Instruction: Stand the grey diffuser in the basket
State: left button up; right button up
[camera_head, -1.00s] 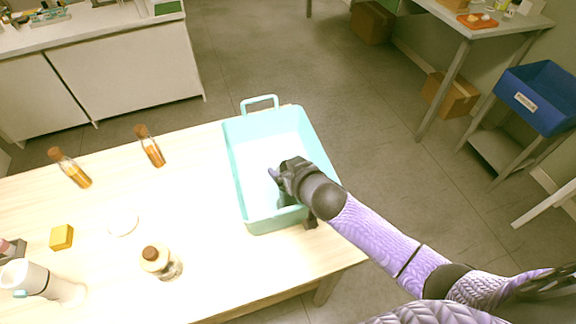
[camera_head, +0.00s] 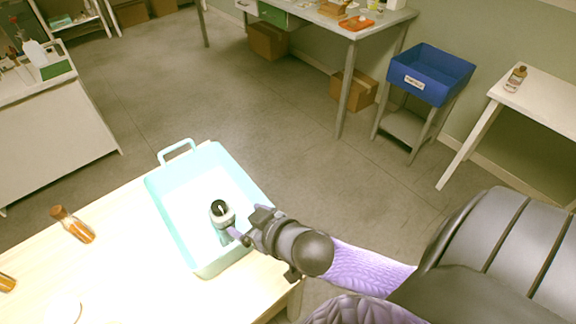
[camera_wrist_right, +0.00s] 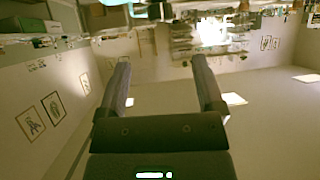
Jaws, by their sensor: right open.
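The grey diffuser (camera_head: 223,218) with a dark top stands in the light teal basket (camera_head: 185,237), toward its near right part. It looks roughly upright, though its lower part is partly hidden by my right gripper. My right gripper (camera_head: 236,238) is open, beside the diffuser on its right and over the basket's right side. Whether a fingertip still touches the diffuser I cannot tell. In the right wrist view, the gripper's two fingers (camera_wrist_right: 160,75) are spread with nothing between them. My left gripper is not in view.
The basket stands at the right end of the pale wooden table (camera_head: 120,245). A corked amber bottle (camera_head: 74,225) is on the table to the left. A blue bin (camera_head: 428,75) on a stand is across the floor, which is open beyond the table.

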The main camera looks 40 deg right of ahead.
jog(key=s+d+f+g, duration=0.1)
jog(key=s+f, duration=0.1)
jog(key=f, duration=0.3)
jog(key=s+d+f+g+h, duration=0.1)
jog(key=s+d+f, duration=0.1)
jog(key=f, duration=0.4)
jog(key=s+d+f+g+h, duration=0.1)
jog(key=s+f+g, duration=0.1)
jog(key=f, duration=0.3)
jog(key=shift+s+d+f, duration=0.15)
jog(key=shift+s+f, duration=0.05)
jog(key=shift+s, duration=0.05)
jog(key=s+f+g, duration=0.2)
jog(key=s+f, duration=0.2)
jog(key=s, duration=0.3)
jog(key=s+a+f+g, duration=0.1)
jog(key=s+f+g, duration=0.1)
jog(key=s+f, duration=0.3)
jog(key=s+f+g, duration=0.3)
jog(key=s+f, duration=0.1)
jog(key=s, duration=0.6)
jog(key=shift+s+a+f, duration=0.15)
jog(key=shift+s+a, duration=0.2)
jog(key=shift+s, duration=0.05)
jog(key=shift+w+n, duration=0.1)
jog(key=shift+n, duration=0.2)
